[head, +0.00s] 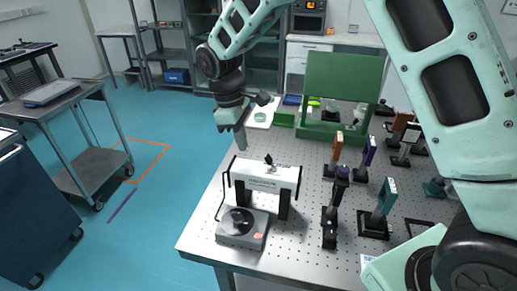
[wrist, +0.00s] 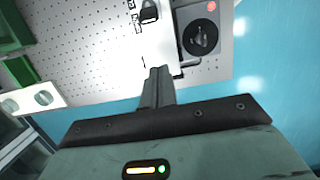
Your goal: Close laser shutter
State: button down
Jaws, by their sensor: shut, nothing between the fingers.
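The laser (head: 262,178) is a white box on black legs near the table's front left edge. A small black part (head: 268,160), possibly the shutter, stands on its top; I cannot tell its position. In the wrist view the white laser body (wrist: 155,42) is at the top, with a black part (wrist: 148,13) on it. My gripper (head: 241,140) is shut and empty, pointing down behind and left of the laser, near the table's left edge. In the wrist view its closed fingers (wrist: 156,78) appear just below the laser, with no clear contact.
A grey control box (head: 243,228) with a dark knob and red button sits in front of the laser. Optics mounts (head: 330,222) stand to the right. An open green case (head: 335,128) is at the back.

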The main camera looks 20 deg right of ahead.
aim_at(249, 167)
jog(key=f, duration=0.1)
jog(key=f+p, duration=0.1)
jog(key=f, duration=0.3)
jog(key=shift+s+d+f, duration=0.15)
jog(key=shift+s+d, duration=0.25)
jog(key=shift+s+d+r+p, duration=0.6)
jog(key=shift+d+r+p, duration=0.25)
jog(key=shift+d+r, duration=0.1)
jog(key=shift+s+d+r, duration=0.15)
jog(key=shift+s+d, duration=0.2)
jog(key=shift+d, duration=0.05)
jog(key=shift+w+d, duration=0.1)
jog(key=shift+y, duration=0.3)
